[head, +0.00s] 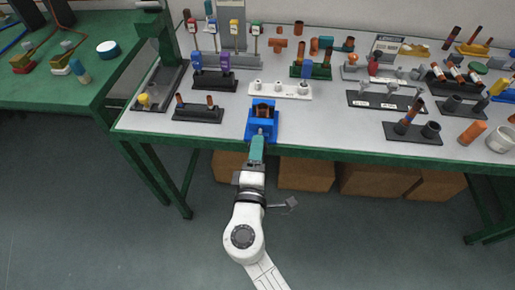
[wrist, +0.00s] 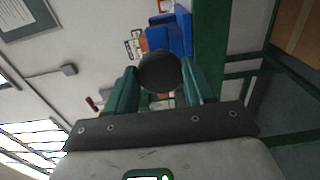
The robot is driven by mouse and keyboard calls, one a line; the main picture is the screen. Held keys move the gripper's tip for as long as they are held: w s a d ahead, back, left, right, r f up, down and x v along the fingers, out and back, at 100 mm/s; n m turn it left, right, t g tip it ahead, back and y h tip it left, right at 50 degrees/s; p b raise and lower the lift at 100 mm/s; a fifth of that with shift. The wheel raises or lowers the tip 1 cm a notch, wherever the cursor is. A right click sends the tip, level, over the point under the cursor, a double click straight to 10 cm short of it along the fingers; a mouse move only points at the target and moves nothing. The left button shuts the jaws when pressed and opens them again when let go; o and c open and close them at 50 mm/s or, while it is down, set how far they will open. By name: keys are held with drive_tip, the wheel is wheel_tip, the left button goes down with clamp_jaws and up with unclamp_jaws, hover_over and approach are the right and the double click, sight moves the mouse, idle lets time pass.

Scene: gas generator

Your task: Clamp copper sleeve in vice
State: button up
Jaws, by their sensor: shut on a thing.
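The blue vice (head: 262,127) stands at the front edge of the bench in the head view. It also shows in the wrist view (wrist: 180,38), beyond my fingers. A brown, copper-coloured piece (head: 263,107) shows at the vice's jaws and looks like the sleeve; how tightly the jaws sit on it is too small to tell. My gripper (head: 259,138) is at the front of the vice. In the wrist view, its teal fingers (wrist: 160,86) are shut on a dark round knob (wrist: 160,72), apparently the vice's handle. The knob hides what lies behind it.
A white holder (head: 280,91) stands behind the vice, and a black holder with copper pieces (head: 198,114) is to its left. Other holders and parts crowd the right and back. Boxes (head: 305,174) lie under the bench. Bare bench top lies right of the vice.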

drive_tip(key=shift+f+m+b, duration=0.2)
drive_tip(key=shift+m+b, duration=1.4)
drive_tip(key=shift+b, duration=0.65)
drive_tip(key=shift+m+b, duration=1.2)
drive_tip(key=shift+b, duration=0.35)
drive_tip(key=o, duration=1.1)
drive_tip(key=shift+r, duration=0.15)
drive_tip(key=shift+c, duration=0.2)
drive_tip(key=shift+r, duration=0.1)
drive_tip(key=shift+n+p, duration=1.75)
drive_tip(key=shift+n, duration=1.05)
